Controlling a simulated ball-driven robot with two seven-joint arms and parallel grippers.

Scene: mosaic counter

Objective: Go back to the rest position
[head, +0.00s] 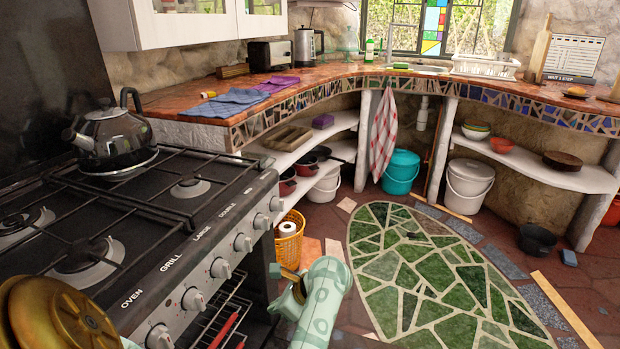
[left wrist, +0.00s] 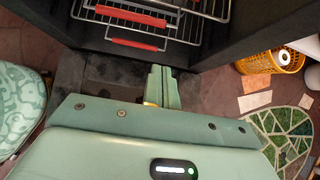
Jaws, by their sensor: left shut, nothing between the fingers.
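My left gripper (head: 282,273) is low in front of the stove (head: 195,235), to the right of its knobs, at the end of my pale green arm. In the left wrist view its two fingers (left wrist: 163,86) lie together, shut and empty, pointing toward the oven opening. The wire oven racks (left wrist: 140,18) with red strips show just beyond the fingers. I cannot tell whether the fingers touch the oven. My right gripper is not in view.
An orange basket (head: 290,240) holding a white roll stands beside the stove. A black kettle (head: 112,140) sits on the hob. The green mosaic floor (head: 430,270) is open to the right. A teal bucket (head: 402,170) and white bucket (head: 469,185) stand under the counter.

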